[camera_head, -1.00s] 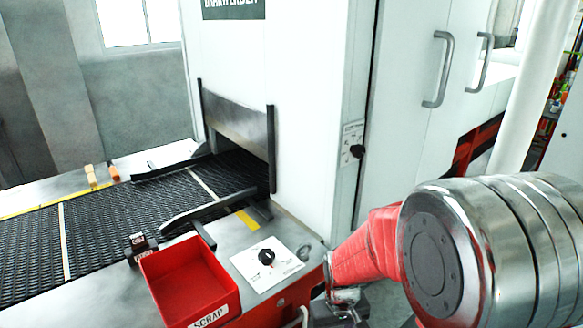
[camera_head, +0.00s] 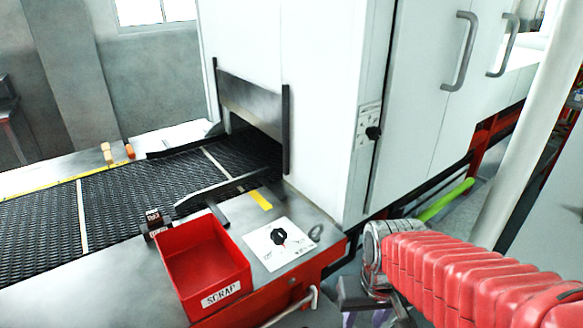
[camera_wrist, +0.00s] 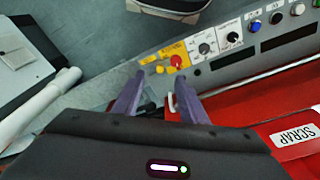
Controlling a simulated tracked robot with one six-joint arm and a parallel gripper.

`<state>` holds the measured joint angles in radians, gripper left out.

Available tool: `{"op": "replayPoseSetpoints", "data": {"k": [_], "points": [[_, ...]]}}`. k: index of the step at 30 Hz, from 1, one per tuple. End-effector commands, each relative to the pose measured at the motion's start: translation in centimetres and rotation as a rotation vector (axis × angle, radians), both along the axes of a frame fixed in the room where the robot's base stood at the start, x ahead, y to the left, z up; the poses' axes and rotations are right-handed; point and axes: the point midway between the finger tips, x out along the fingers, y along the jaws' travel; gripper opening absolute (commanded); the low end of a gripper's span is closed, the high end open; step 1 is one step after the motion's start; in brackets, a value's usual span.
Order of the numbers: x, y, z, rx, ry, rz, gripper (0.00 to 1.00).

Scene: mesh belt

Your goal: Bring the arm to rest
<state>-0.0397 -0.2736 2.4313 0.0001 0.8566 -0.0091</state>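My arm, in a red ribbed sleeve, reaches in from the lower right of the head view, to the right of the belt table. My gripper (camera_wrist: 158,80) shows in the wrist view with its two purple fingers apart and nothing seen between them. It is open. It hangs near the red front of the machine, beside the control panel (camera_wrist: 240,42) and the scrap bin (camera_wrist: 295,140). In the head view only a bit of the purple fingers shows at the bottom edge, beside the table's corner.
The red scrap bin (camera_head: 203,262) stands on the metal table next to a dial plate (camera_head: 279,243). The mesh belt (camera_head: 130,200) runs into the white machine (camera_head: 320,100). A white post (camera_head: 520,150) stands at the right. Grey floor lies beyond the gripper.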

Motion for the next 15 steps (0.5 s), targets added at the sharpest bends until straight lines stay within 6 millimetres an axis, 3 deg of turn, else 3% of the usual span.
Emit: {"op": "replayPoseSetpoints", "data": {"k": [15], "points": [[-3.2, -0.9, 7.6, 0.009, -0.239, -0.034, 0.39]]}}
